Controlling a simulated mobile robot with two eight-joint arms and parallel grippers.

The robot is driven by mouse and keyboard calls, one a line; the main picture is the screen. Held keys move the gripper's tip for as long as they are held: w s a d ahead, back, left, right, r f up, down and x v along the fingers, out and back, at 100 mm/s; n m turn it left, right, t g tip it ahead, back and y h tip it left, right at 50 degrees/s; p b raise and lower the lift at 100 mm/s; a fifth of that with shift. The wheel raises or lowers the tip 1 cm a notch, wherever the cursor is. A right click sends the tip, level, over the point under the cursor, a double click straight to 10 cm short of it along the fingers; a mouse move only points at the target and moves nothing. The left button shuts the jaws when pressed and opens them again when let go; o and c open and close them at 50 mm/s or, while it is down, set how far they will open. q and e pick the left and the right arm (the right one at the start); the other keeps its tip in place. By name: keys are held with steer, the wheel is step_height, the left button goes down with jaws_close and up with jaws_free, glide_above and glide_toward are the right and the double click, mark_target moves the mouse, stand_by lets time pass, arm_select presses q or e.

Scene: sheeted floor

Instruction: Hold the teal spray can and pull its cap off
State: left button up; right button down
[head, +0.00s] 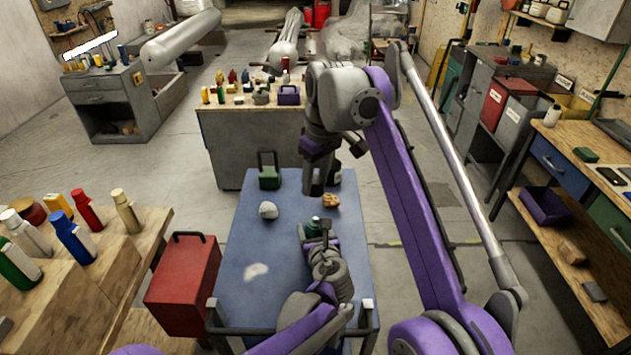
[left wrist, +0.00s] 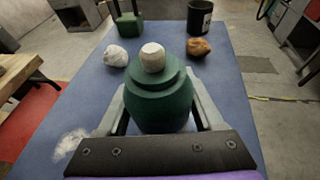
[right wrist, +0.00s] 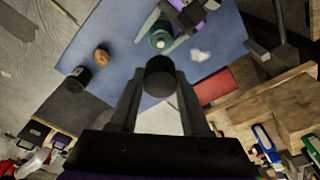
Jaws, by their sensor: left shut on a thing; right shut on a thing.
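The teal spray can (left wrist: 160,105) stands on the blue cart top, its pale nozzle (left wrist: 152,57) bare on top. In the head view the can (head: 314,227) is partly hidden by my left gripper (head: 318,240), whose fingers are shut around its sides. My right gripper (head: 314,182) is above the cart, apart from the can and beyond it. In the right wrist view a dark round cap (right wrist: 160,72) sits between its fingertips, clear of the can (right wrist: 160,33). The cap cannot be made out in the head view.
The blue cart top (head: 245,245) also carries a white lump (head: 268,210), a brown lump (head: 331,200), a green box (head: 269,178) and a black mug (left wrist: 200,18). A red toolbox (head: 182,285) stands left of the cart. The cart's left half is mostly clear.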

arm_select(q)
steer(key=o, duration=1.5)
steer(key=v, duration=1.2)
steer(key=shift+d, duration=0.1)
